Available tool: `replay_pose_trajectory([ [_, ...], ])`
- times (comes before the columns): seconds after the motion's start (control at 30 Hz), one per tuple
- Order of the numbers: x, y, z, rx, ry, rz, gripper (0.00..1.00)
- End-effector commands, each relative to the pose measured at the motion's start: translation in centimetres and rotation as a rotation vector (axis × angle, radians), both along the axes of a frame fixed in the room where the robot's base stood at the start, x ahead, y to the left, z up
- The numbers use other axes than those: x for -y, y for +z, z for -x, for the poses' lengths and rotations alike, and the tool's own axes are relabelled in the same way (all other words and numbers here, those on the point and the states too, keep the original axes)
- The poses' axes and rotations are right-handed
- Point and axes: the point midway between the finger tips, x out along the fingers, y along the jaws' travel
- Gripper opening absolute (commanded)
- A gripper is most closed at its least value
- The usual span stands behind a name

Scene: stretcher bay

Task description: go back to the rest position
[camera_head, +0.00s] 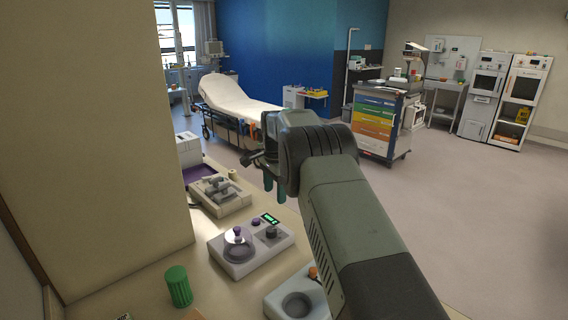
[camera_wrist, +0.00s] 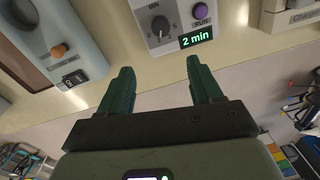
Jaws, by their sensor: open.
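My gripper (camera_head: 275,185) is in the air over the right edge of the counter (camera_head: 215,280), beyond the white device with the green display (camera_head: 250,252). In the wrist view my gripper (camera_wrist: 159,68) has its two green fingers apart with nothing between them. Ahead of the fingertips are a "MIN" dial (camera_wrist: 160,28), a purple RUN button (camera_wrist: 200,11) and a display reading "2 min" (camera_wrist: 197,40). The fingers appear clear of the device. My forearm partly covers another device with an orange knob (camera_head: 313,272).
A green ribbed container (camera_head: 178,287) stands at the counter's front. Another grey device (camera_head: 220,196) sits farther back. A beige wall (camera_head: 95,130) closes off the left. Open floor (camera_head: 460,210) lies right, with a stretcher (camera_head: 235,97) and a coloured drawer cart (camera_head: 375,130) beyond.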

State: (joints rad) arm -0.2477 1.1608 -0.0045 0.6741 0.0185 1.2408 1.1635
Motion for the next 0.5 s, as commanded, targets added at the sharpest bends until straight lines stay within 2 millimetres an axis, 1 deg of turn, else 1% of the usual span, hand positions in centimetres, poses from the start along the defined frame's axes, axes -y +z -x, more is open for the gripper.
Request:
replay_pose_trajectory([
  [0.03, 0.7, 3.0, 0.3, 0.022, 0.026, -0.002, 0.65],
  [0.07, 1.1, 4.6, 0.6, 0.033, 0.047, -0.001, 0.65],
  [0.1, 1.7, 6.7, 1.2, 0.048, 0.077, 0.0, 0.65],
  [0.13, 2.2, 8.2, 1.7, 0.057, 0.099, 0.001, 0.65],
  [0.17, 2.7, 9.7, 2.3, 0.068, 0.122, 0.004, 0.65],
  [0.2, 3.4, 11.6, 3.1, 0.083, 0.152, 0.006, 0.65],
  [0.27, 4.4, 14.4, 4.7, 0.104, 0.197, 0.011, 0.65],
  [0.3, 5.1, 16.1, 5.8, 0.119, 0.227, 0.015, 0.65],
  [0.37, 6.1, 18.6, 7.6, 0.141, 0.271, 0.023, 0.65],
  [0.4, 6.8, 20.1, 9.0, 0.156, 0.3, 0.029, 0.65],
  [0.47, 7.7, 22.1, 11.2, 0.177, 0.345, 0.038, 0.65],
  [0.5, 8.4, 23.4, 12.8, 0.191, 0.376, 0.045, 0.65],
])
